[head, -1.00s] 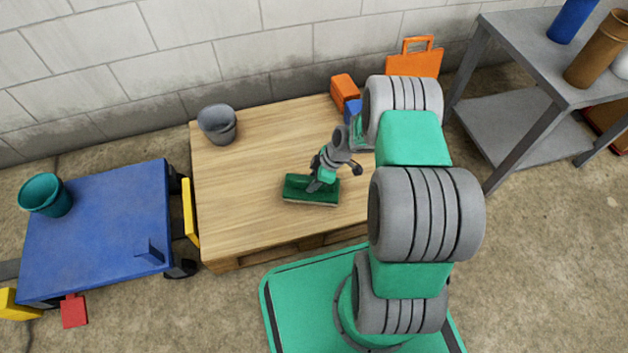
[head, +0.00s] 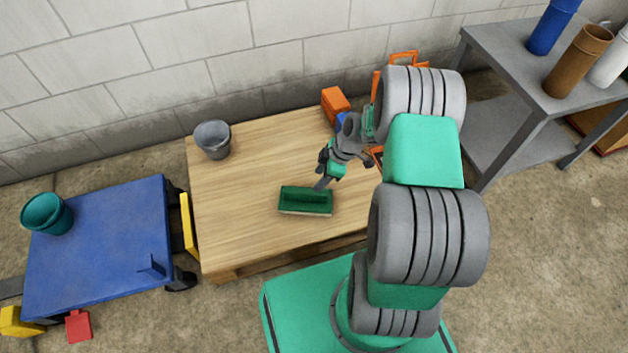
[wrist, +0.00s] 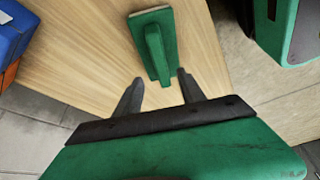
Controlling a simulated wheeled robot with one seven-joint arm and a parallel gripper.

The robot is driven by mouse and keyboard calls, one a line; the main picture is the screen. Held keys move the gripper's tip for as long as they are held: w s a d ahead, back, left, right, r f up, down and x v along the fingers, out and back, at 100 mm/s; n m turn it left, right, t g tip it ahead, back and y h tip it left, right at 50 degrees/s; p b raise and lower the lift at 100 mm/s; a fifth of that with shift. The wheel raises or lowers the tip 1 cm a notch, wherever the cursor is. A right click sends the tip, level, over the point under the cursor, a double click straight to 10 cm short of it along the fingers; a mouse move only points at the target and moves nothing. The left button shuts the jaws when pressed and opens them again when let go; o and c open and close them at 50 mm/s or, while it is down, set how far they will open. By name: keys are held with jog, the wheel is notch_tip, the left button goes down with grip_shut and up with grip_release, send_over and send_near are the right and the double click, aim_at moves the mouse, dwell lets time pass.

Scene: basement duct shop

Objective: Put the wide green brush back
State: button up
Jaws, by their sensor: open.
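The wide green brush (head: 305,201) lies on the wooden pallet table (head: 237,218), near its front edge, with a pale strip along its near side. In the wrist view the brush (wrist: 155,48) shows a raised green handle pointing toward my gripper. My gripper (head: 322,186) is just right of and behind the brush in the head view, apart from it. In the wrist view my gripper (wrist: 158,88) has its two dark fingers spread, with nothing held between them; the handle's end is near the gap between the tips.
A grey bucket (head: 213,139) stands at the table's back left. An orange block (head: 335,103) and a partly hidden blue thing stand at the back right. A blue cart (head: 100,240) with a teal bucket (head: 47,214) is at left. A grey shelf (head: 515,80) with cylinders stands at right.

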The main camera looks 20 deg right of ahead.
notch_tip(320, 180, up, 15)
jog(key=s+a+m+h, duration=0.2)
jog(key=s+m, duration=0.1)
jog(key=m, duration=0.2)
jog(key=s+a+r+m+h, duration=0.2)
jog(key=s+r+m, duration=0.6)
jog(key=s+r, duration=0.2)
jog(key=shift+s+a, duration=0.15)
jog(key=shift+s, duration=1)
jog(key=shift+c, duration=0.2)
